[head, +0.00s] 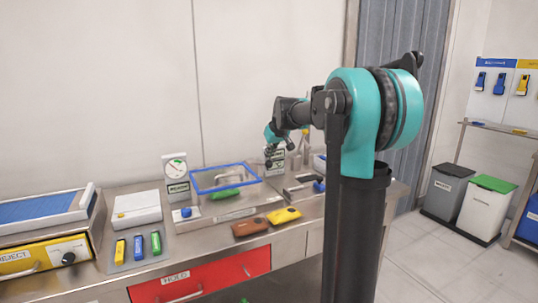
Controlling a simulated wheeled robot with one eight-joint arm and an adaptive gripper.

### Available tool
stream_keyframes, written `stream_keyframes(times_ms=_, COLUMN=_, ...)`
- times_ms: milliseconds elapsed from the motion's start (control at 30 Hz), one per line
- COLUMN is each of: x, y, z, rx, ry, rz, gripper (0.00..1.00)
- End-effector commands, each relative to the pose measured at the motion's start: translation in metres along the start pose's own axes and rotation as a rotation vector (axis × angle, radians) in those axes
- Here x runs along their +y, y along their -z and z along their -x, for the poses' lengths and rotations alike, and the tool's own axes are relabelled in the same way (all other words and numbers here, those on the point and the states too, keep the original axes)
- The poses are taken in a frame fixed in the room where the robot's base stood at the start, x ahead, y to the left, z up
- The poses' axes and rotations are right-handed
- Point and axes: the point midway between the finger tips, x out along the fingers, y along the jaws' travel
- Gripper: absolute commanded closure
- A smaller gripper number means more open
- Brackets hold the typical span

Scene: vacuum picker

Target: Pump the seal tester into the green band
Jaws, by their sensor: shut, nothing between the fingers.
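A round white gauge (176,166) stands upright at the back of the steel bench, with a small label below it. I make out some green on its dial, but the needle's reading is too small to tell. A blue knob or bulb (186,212) sits at the base's left. I cannot tell which part is the pump. My gripper (268,163) is shut and empty, above the bench right of the lid, touching nothing I can see.
A red HOLD drawer (200,279) is below. Another fixture with a blue handle (319,185) stands right.

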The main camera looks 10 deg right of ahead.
Motion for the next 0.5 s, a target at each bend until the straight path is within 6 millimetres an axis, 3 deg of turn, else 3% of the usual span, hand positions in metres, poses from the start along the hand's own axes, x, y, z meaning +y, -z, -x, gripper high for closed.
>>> stream_keyframes(times_ms=500, x=-0.002, y=-0.051, z=-0.036, rx=0.269, ry=-0.007, rz=-0.008, gripper=1.00)
